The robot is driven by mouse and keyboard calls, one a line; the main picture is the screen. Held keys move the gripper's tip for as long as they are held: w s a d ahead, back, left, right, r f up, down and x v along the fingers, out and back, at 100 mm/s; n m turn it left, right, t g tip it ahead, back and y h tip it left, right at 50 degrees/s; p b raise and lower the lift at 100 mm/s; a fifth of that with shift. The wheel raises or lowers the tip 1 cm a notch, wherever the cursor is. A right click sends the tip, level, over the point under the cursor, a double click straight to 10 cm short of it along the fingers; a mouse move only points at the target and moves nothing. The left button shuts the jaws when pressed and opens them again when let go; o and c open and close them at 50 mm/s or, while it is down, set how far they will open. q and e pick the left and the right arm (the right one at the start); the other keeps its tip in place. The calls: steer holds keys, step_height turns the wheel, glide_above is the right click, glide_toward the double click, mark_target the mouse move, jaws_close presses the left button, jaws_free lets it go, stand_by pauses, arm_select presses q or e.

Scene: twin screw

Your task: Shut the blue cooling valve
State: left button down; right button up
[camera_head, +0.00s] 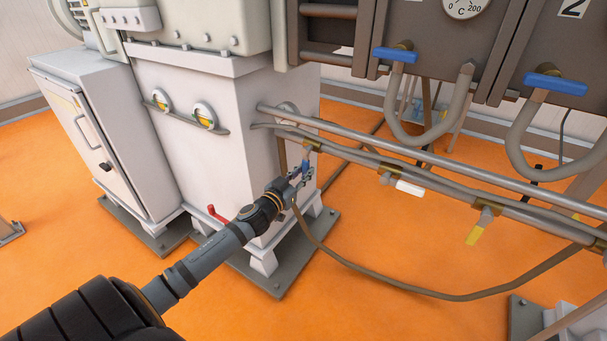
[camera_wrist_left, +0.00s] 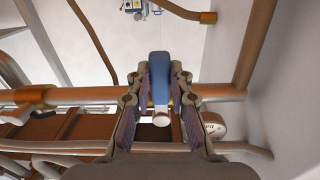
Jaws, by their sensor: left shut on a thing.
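The blue valve handle (camera_head: 306,163) is at the left end of the thin pipes by the white cabinet corner. In the head view it points down from the pipe, partly hidden by my gripper. My left gripper (camera_head: 300,176) is shut on this handle. In the left wrist view, the blue handle (camera_wrist_left: 160,80) lies between the two fingers (camera_wrist_left: 160,95), upright in the picture and crosswise to the pipe behind it. My right gripper is in neither view.
Along the same pipes are a white handle (camera_head: 410,188) and a yellow handle (camera_head: 474,236). A red handle (camera_head: 217,214) is low by the cabinet (camera_head: 185,125). A hose (camera_head: 400,290) loops below.

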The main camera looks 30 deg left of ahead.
arm_select(q)
steer(key=shift+a, duration=0.1)
steer(key=c, duration=1.2)
jaws_free()
steer(key=shift+s, duration=0.15)
steer(key=shift+s+f, duration=0.1)
steer(key=shift+s, duration=0.15)
steer(key=s, duration=0.6)
steer(key=shift+s, duration=0.4)
